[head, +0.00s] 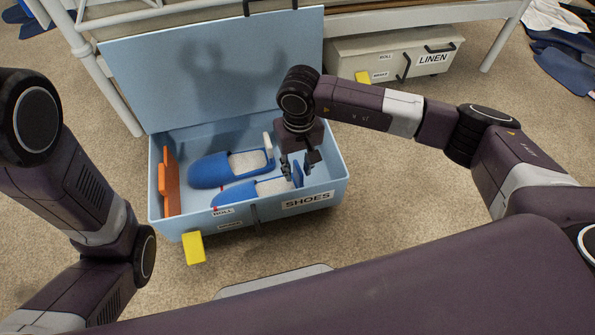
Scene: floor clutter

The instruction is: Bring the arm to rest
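My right gripper (300,171) points down into the right side of the open light-blue box labelled SHOES (307,200). Its two fingers stand apart. Two blue slippers with pale insoles lie in the box: the back slipper (207,172) and the front slipper (232,194). The fingers are close to the right end of the front slipper; I cannot tell whether they touch it. My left arm comes in at the left, but its gripper is outside the view.
The box's raised lid (150,75) stands behind it. An orange divider (170,183) is at the box's left side, and a yellow tag (194,248) hangs in front. A closed LINEN box (395,58) sits under the white bed frame (505,40). Clothes (560,50) lie far right.

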